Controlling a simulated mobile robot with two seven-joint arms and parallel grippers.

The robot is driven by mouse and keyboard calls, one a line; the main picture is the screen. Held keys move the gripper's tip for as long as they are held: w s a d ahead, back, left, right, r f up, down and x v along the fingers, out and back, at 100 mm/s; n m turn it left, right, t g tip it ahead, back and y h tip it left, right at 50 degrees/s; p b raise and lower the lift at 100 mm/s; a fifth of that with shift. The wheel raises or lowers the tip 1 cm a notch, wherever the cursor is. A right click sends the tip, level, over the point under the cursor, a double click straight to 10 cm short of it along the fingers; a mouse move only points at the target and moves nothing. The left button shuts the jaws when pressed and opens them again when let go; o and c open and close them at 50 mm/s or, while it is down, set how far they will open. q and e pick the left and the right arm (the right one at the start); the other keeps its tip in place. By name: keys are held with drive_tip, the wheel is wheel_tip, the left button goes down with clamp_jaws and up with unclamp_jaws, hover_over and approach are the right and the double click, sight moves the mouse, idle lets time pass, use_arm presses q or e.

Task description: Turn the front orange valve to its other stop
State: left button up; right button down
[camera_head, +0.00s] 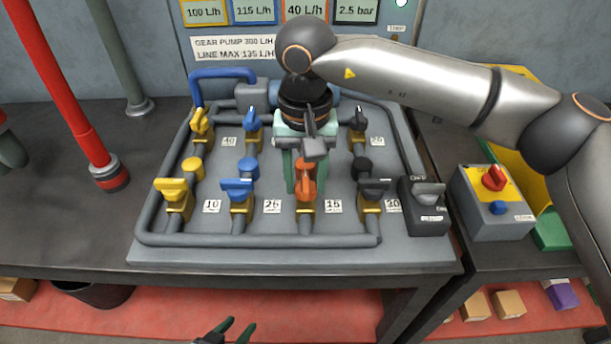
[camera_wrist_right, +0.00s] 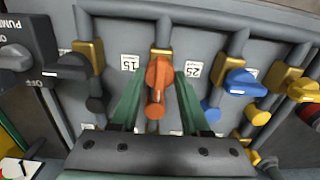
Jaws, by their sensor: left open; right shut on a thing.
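The front orange valve (camera_head: 306,188) sits on a brass body in the front row of the grey panel, between the "25" and "15" labels. Its orange handle (camera_wrist_right: 158,72) shows in the right wrist view, roughly in line with its pipe. My right gripper (camera_head: 305,182) reaches down from above with its green fingers on either side of the handle, shut on it. The gripper hides part of the valve in the head view. My left gripper (camera_head: 228,332) is open and empty at the bottom edge of the head view, below the table front.
A front yellow valve (camera_head: 173,188) and blue valve (camera_head: 238,188) stand left of the orange one, a dark grey valve (camera_head: 374,187) right of it. A grey switch box (camera_head: 425,205) and a box with a red knob (camera_head: 493,178) stand further right.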

sight(306, 180)
drive_tip(key=shift+c, duration=1.9)
unclamp_jaws()
drive_tip(key=shift+r, duration=0.1)
wheel_tip(306, 180, up, 12)
drive_tip(key=p, duration=0.1)
drive_tip(key=shift+r+p, duration=0.2)
drive_tip(key=shift+p, duration=0.15)
